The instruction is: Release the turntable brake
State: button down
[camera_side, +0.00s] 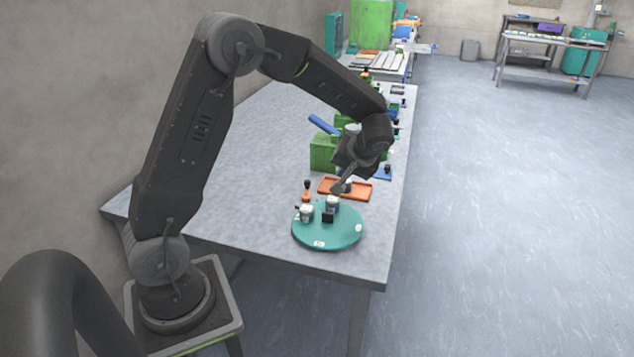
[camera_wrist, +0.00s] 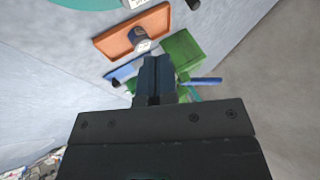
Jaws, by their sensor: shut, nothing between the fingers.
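The teal round turntable (camera_side: 342,234) lies on the near end of the grey table. Its edge also shows at the top of the wrist view (camera_wrist: 85,3). Small jars (camera_side: 306,213) and a black block (camera_side: 327,217) stand on it. A small orange piece with a dark top (camera_side: 306,191) stands at its back left edge; I cannot tell if this is the brake. My gripper (camera_side: 337,189) is shut and empty, pointing down above the orange tray area behind the turntable. In the wrist view the closed fingers (camera_wrist: 155,64) point toward the tray and green block.
An orange tray (camera_side: 358,193) with a small labelled jar (camera_wrist: 139,40) lies behind the turntable. A green block (camera_side: 322,153) and a blue bar (camera_side: 323,125) are further back. The table's left part (camera_side: 235,165) is clear.

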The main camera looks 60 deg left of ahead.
aim_at(307, 191)
jog(key=shift+f, duration=0.1)
jog(key=x, duration=1)
jog(key=shift+s+a, duration=1.3)
jog(key=shift+a, duration=0.2)
